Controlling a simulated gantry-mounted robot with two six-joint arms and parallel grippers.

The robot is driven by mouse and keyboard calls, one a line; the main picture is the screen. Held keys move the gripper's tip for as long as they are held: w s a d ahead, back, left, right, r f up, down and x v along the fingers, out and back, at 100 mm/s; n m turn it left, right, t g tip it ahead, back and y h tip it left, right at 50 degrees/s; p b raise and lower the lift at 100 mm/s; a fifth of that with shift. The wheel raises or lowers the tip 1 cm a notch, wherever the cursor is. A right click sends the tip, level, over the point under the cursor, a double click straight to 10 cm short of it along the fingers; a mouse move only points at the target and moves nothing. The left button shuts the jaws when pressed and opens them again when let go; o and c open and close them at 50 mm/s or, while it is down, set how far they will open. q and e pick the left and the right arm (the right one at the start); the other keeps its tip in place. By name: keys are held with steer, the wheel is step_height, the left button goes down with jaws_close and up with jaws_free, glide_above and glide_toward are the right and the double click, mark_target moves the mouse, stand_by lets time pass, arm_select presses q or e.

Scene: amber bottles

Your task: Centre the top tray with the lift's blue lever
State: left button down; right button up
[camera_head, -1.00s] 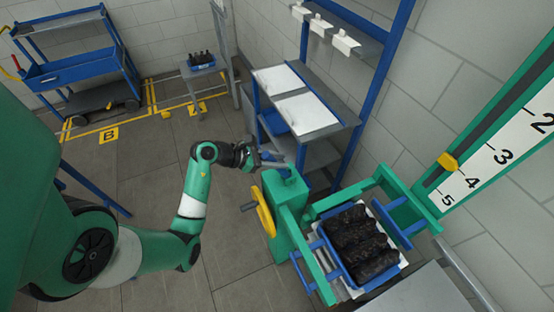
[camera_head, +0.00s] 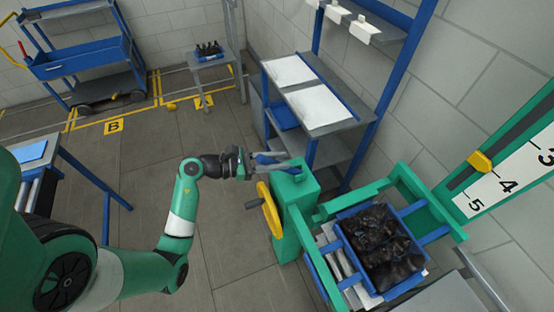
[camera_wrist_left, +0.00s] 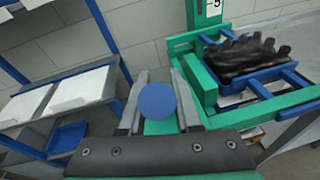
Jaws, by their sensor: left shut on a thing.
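The lift's blue lever (camera_head: 288,167) stands on top of the green lift post (camera_head: 290,212). In the left wrist view its round blue knob (camera_wrist_left: 157,101) sits between the fingers. My left gripper (camera_head: 262,160) is shut on the lever, coming at it from the left. The top tray (camera_head: 345,244) is blue, holds dark amber bottles (camera_head: 382,240) and rests in the green lift frame (camera_head: 430,208). It also shows in the left wrist view (camera_wrist_left: 262,75). Pale slatted surface shows below its left side. My right gripper is out of view.
A yellow handwheel (camera_head: 270,210) is on the post's left side. A yellow pointer (camera_head: 480,161) sits near 4 on the wall scale (camera_head: 515,175). A shelf rack (camera_head: 318,108) stands behind the post. Open floor (camera_head: 150,165) lies left of the arm.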

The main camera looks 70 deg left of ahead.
arm_select(q)
steer(key=c, duration=0.6)
jaws_free()
steer(key=shift+f, duration=0.1)
steer(key=shift+s, duration=0.15)
steer(key=v, duration=1.1)
steer(key=shift+s, duration=0.25)
